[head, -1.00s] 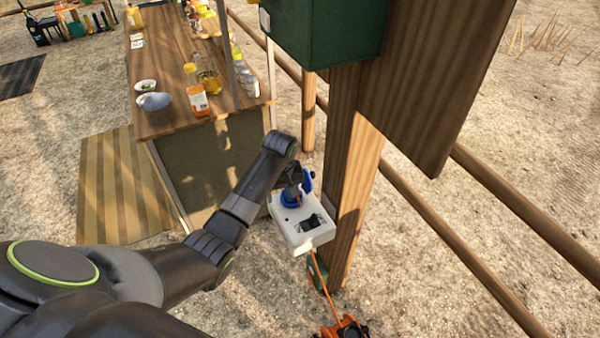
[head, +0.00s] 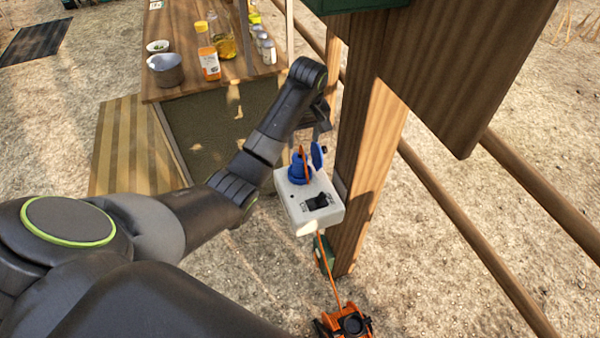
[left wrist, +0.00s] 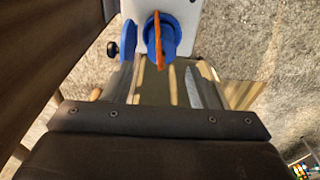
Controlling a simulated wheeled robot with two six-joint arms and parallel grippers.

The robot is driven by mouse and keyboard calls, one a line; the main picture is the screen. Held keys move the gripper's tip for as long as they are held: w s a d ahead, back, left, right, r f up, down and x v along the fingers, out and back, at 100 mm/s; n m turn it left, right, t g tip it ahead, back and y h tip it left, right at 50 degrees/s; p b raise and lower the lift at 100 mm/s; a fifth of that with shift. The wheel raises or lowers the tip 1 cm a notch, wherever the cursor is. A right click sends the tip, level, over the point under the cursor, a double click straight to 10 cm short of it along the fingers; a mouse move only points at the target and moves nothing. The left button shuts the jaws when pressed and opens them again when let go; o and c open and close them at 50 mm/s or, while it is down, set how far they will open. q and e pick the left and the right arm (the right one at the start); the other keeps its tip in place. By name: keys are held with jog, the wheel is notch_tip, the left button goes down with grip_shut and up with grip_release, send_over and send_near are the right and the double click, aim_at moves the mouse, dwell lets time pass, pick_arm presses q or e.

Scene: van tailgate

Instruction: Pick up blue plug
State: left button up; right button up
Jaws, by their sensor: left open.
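The blue plug (head: 297,172) sits at the socket on top of a white switch box (head: 312,212), with an orange cord showing at it. A blue flap (head: 318,155) stands up beside it. My left gripper (head: 317,125) is above and behind the plug in the head view, apart from it. In the left wrist view, the plug (left wrist: 168,42) lies beyond the open fingers (left wrist: 162,82), with the orange cord across its face. The fingers hold nothing. My right gripper is not in view.
The box is fixed to a wooden post (head: 362,170). A counter (head: 205,88) with bottles and bowls stands behind on the left. Wooden rails (head: 450,225) run at the right. An orange cord runs down from the box to an orange-and-black device (head: 345,326) on the ground.

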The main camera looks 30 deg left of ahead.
aim_at(300, 154)
pick_arm(q)
jog(key=f, duration=0.5)
jog(key=shift+w+a+f+p, duration=0.2)
jog(key=shift+a+f+p, duration=0.05)
jog(key=shift+p, duration=0.15)
jog(key=shift+w+a+f, duration=0.1)
jog(key=shift+a+f, duration=0.1)
jog(key=shift+f, duration=0.65)
jog(key=shift+w+a+f, duration=0.1)
jog(key=shift+a+f, duration=0.05)
jog(key=shift+f, duration=0.65)
jog(key=shift+w+a+f, duration=0.1)
jog(key=shift+a+f, duration=0.1)
jog(key=shift+f, duration=0.65)
jog(key=c, duration=0.9)
notch_tip(300, 154, up, 10)
jog(key=shift+r, duration=0.1)
